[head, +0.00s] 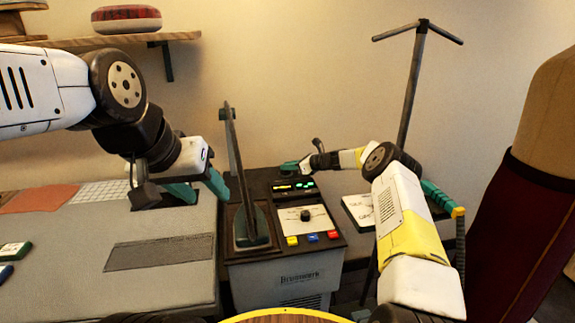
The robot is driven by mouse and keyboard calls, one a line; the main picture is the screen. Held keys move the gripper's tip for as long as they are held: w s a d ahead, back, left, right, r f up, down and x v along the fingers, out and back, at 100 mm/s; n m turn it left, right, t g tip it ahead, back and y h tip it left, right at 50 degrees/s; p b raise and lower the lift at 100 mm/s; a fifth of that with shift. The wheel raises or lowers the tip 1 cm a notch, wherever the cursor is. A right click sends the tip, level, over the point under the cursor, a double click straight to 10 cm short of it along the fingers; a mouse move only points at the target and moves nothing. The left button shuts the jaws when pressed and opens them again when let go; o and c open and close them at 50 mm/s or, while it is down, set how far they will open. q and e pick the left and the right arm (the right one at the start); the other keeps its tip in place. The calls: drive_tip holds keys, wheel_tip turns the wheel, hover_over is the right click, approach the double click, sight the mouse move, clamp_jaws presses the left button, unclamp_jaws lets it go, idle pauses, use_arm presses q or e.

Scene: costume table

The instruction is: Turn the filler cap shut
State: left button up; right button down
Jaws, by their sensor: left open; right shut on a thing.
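The steam station (262,284) stands at the middle, with a grey front and a dark top. My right gripper (287,169) reaches in from the right, low over the back of its top. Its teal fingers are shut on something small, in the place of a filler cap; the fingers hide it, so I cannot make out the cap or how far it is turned. My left gripper (198,190) is open and empty, in the air over the back of the grey board, left of the station.
A dark and teal iron (254,226) stands upright on the station's left side. A dial (306,215) and coloured buttons (312,237) are on its top. A T-topped stand (411,88), a white card (358,211) and a dress form (544,120) are right. The grey board (85,235) is left.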

drive_tip(key=shift+d, duration=0.1)
drive_tip(key=c, duration=1.4)
unclamp_jaws()
drive_tip(key=v, duration=0.7)
drive_tip(key=shift+s+d+r, duration=0.15)
drive_tip(key=shift+d, duration=0.15)
